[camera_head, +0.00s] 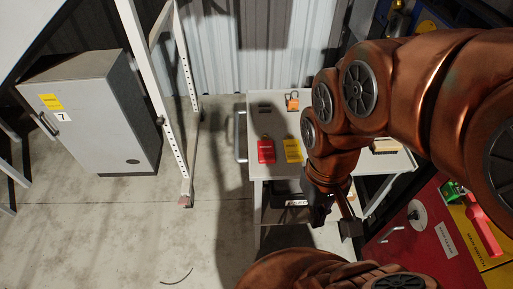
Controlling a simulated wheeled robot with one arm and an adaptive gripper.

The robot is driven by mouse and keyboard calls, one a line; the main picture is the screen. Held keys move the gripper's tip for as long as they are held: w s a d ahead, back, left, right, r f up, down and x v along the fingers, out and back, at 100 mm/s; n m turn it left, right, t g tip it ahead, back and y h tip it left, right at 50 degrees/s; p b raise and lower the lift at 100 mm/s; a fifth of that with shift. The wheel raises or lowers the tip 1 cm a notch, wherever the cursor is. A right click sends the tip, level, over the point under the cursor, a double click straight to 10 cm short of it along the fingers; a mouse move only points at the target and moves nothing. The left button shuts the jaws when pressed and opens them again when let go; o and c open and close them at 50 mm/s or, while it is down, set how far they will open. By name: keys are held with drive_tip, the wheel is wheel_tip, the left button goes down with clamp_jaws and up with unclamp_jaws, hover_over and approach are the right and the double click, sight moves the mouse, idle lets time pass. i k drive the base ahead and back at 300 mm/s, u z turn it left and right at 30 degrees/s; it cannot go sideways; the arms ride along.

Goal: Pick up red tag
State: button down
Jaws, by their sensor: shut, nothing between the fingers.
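A red tag (266,151) lies flat on the left part of a light table (267,107). A yellow tag (293,151) lies just to its right, with a small gap between them. My gripper (330,217) hangs down to the right of and in front of the red tag, near the table's front edge, apart from the tag. Its fingers are dark and small in the picture, shut and empty. My copper-coloured arm hides the right middle of the table.
An orange padlock (292,103) lies at the table's back. A grey cabinet (90,115) stands at the left, beside a white frame post (178,140). A red cabinet (432,235) and a yellow one are at the lower right. The floor left of the table is mostly clear.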

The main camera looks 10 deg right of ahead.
sight(265, 149)
drive_tip(key=u, duration=1.3)
drive_tip(key=k, duration=0.4)
drive_tip(key=u, duration=0.15)
